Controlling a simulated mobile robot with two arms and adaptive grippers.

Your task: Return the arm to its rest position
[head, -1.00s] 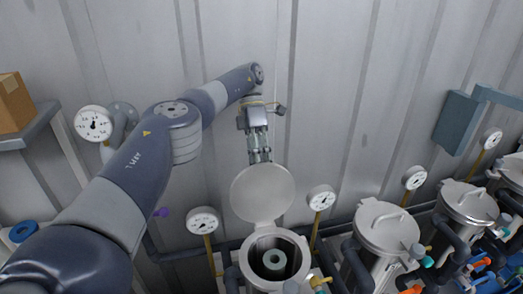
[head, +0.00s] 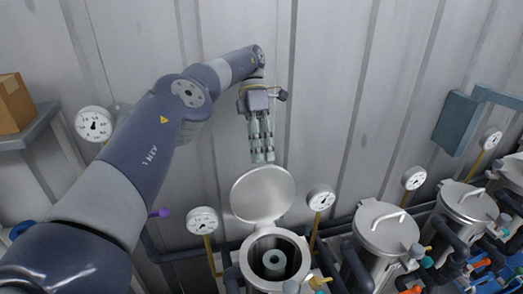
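My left arm (head: 150,150) reaches in from the left and bends at its raised elbow. My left gripper (head: 262,158) hangs down in front of the corrugated wall, above the raised lid (head: 263,195) of the open vessel. Its fingers lie close together with nothing between them. The gripper is apart from the lid. The open steel vessel (head: 297,249) stands below, with a pale hollow cylinder (head: 274,262) visible inside it. My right gripper is not in view.
Lidded vessels (head: 386,229) (head: 467,203) stand in a row to the right. Pressure gauges (head: 203,220) (head: 321,198) rise beside the vessels, and another gauge (head: 94,124) is at the left. A shelf (head: 33,130) carries a cardboard box (head: 14,104). A grey wall box (head: 456,124) hangs at right.

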